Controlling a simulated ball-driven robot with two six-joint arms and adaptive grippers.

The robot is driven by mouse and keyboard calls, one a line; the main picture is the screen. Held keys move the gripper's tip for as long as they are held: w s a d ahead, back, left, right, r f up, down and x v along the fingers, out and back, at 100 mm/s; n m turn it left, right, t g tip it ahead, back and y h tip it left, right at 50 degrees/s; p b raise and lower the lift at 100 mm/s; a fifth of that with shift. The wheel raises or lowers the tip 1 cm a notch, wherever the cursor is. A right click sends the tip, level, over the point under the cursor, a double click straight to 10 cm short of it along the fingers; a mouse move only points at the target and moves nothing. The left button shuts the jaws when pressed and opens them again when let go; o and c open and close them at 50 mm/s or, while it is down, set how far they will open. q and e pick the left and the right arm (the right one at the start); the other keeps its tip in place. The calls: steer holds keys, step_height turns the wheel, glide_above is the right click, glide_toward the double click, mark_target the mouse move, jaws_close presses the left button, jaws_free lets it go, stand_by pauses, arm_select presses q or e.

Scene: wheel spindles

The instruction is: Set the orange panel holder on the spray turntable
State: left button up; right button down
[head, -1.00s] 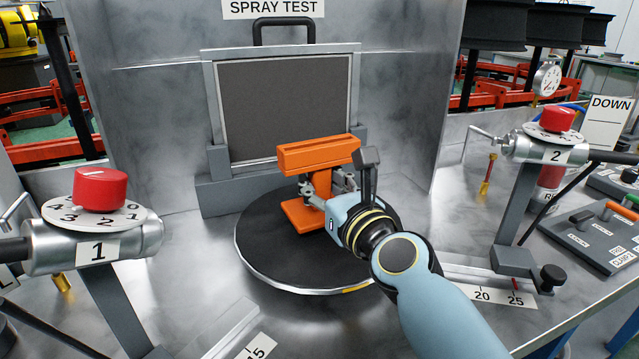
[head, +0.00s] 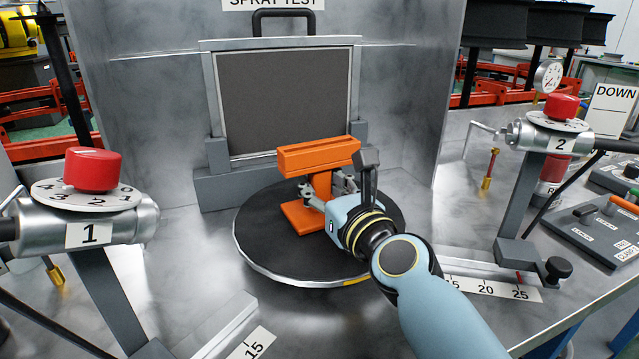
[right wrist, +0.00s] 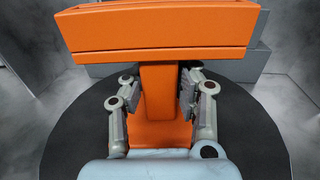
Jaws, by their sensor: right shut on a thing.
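The orange panel holder (head: 318,158) has a wide slotted top bar, a narrow post and a flat foot. It is upright over the round black spray turntable (head: 262,236). Its foot appears to rest on the disc, but its underside is hidden. My right gripper (head: 325,190) is shut on the post, one finger on each side. In the right wrist view the fingers (right wrist: 163,100) flank the orange post (right wrist: 160,88) below the bar, with the dark turntable (right wrist: 255,135) around it. My left gripper is not in view.
A grey framed panel (head: 285,105) stands behind the turntable against the metal back wall. Spray unit 1 (head: 90,235) stands at left, unit 2 (head: 550,140) at right, both with red knobs. A ruler strip (head: 490,288) lies right of the turntable.

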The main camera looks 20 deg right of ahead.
steer(key=shift+f, duration=0.1)
steer(key=c, duration=0.9)
jaws_free()
steer(key=shift+c, duration=0.2)
